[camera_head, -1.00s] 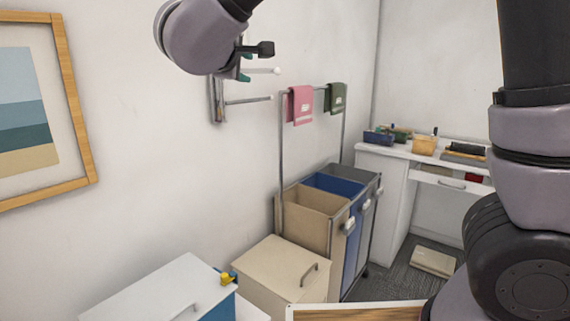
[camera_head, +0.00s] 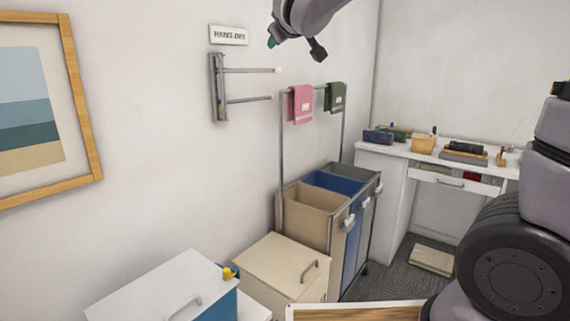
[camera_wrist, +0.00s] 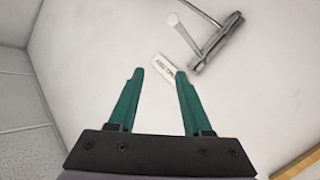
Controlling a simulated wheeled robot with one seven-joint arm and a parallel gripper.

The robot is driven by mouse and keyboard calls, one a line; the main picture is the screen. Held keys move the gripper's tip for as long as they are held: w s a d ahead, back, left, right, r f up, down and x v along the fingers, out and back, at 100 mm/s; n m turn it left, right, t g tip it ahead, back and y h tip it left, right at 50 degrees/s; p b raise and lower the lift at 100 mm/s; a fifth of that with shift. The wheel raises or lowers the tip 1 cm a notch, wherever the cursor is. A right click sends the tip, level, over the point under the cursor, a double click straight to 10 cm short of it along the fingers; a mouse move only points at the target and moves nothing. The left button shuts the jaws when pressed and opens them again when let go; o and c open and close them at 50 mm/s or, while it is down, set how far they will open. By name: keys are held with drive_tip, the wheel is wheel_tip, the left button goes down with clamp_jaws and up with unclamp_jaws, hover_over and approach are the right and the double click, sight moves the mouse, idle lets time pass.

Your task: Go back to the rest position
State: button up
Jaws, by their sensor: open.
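My gripper (camera_wrist: 155,75) shows in the wrist view as two green fingers spread apart with nothing between them. In the head view my gripper (camera_head: 293,43) is high up near the top middle, in front of the wall and right of the wall rack. The metal wall rack (camera_head: 218,88) has two prongs and hangs empty under a "HANG DRY" sign (camera_head: 229,35). In the wrist view the rack (camera_wrist: 215,42) and the sign (camera_wrist: 164,67) lie beyond the fingers, apart from them.
A laundry sorter (camera_head: 312,198) with several bins stands below, with a pink towel (camera_head: 301,104) and a green towel (camera_head: 336,97) on its rail. A beige box (camera_head: 278,262) and a white-lidded box (camera_head: 165,287) are in front. A white desk (camera_head: 393,151) with small items stands at right.

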drive_tip(key=s+d+f+m+g+y, duration=0.1)
drive_tip(key=s+d+m+g, duration=0.15)
drive_tip(key=d, duration=0.35)
drive_tip(key=s+d+f+m+g+y, duration=0.1)
drive_tip(key=s+d+f+m+y, duration=0.15)
drive_tip(key=d, duration=0.35)
drive_tip(key=s+d+f+m+g+h, duration=0.4)
drive_tip(key=s+d+f+m, duration=0.4)
drive_tip(key=s+d, duration=0.5)
drive_tip(key=shift+s+d+f+g+h, duration=0.35)
drive_tip(key=shift+s+d+f+g, duration=0.05)
drive_tip(key=shift+s+f+g, duration=0.4)
